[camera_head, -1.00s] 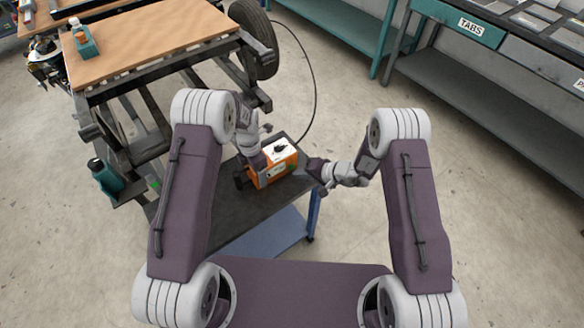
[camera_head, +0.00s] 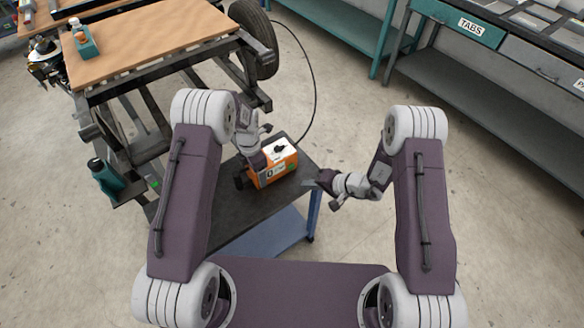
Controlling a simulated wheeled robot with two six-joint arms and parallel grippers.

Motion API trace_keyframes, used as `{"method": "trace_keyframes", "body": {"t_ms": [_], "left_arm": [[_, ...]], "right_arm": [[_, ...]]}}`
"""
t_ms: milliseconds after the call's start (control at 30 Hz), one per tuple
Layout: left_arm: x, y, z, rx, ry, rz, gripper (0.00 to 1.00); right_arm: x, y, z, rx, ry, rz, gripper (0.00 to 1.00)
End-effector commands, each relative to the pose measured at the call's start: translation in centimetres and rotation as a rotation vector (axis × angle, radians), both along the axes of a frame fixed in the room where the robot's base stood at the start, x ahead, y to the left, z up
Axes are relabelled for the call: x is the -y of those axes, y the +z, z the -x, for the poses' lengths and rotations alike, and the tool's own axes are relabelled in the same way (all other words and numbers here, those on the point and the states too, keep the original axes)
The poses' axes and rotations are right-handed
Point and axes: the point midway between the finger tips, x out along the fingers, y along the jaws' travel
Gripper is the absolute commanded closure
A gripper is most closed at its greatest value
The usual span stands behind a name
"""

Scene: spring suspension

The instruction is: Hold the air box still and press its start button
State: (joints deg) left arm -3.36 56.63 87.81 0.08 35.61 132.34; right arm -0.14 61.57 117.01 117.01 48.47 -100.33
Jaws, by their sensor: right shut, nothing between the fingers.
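The orange and white air box (camera_head: 287,162) stands on the dark top of a small cart, with a black part on its white top. Its start button is too small to make out. My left gripper (camera_head: 256,168) reaches down to the left end of the box and seems to touch it; its fingers are too small and partly hidden to show whether they are open or shut. My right gripper (camera_head: 314,184) is shut and empty, to the right of the box and apart from it, near the cart's right edge.
The dark cart top (camera_head: 240,207) has bare room in front of the box. A black hose (camera_head: 314,80) curves behind it. A frame with a wheel (camera_head: 257,40) and wooden board (camera_head: 150,40) stands behind left. Benches (camera_head: 480,90) stand at the right; the floor between is clear.

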Motion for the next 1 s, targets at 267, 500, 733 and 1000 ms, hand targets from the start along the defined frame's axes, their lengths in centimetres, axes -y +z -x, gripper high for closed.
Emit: {"method": "trace_keyframes", "body": {"t_ms": [267, 500, 733, 1000], "left_arm": [[0.0, 0.0, 0.0, 0.001, 0.001, -0.001, 0.79], [0.0, 0.0, 0.0, 0.001, 0.001, 0.000, 0.17], [0.0, 0.0, 0.0, 0.000, 0.000, 0.000, 0.00], [0.0, 3.6, -0.2, 0.006, 0.000, 0.001, 0.00]], "right_arm": [[0.0, 0.0, 0.0, 0.000, 0.000, 0.000, 1.00], [0.0, 0.0, 0.0, 0.000, 0.000, 0.000, 1.00], [0.0, 0.0, 0.0, 0.000, 0.000, 0.000, 1.00], [0.0, 0.0, 0.0, 0.000, 0.000, 0.000, 1.00]]}}
